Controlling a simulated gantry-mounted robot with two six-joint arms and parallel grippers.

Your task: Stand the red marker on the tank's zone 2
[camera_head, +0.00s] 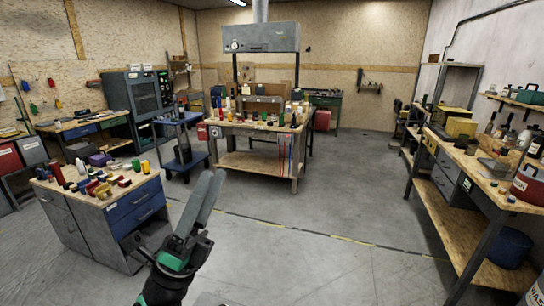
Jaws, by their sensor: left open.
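My left gripper (211,176) reaches up from the bottom of the head view, over the floor in front of the left cabinet. Its two long grey fingers are open, with nothing seen between them. Several small red pieces lie or stand on the left cabinet, among them an upright red one (57,173); I cannot tell which, if any, is the red marker. I cannot make out the tank or its zone 2 with certainty. My right gripper is out of view.
The left cabinet (140,203) has a crowded wooden top. A wooden workbench (258,161) with bottles and small items stands in the middle. A long bench (465,222) runs along the right wall, with a red container (528,186). The grey floor between (330,210) is clear.

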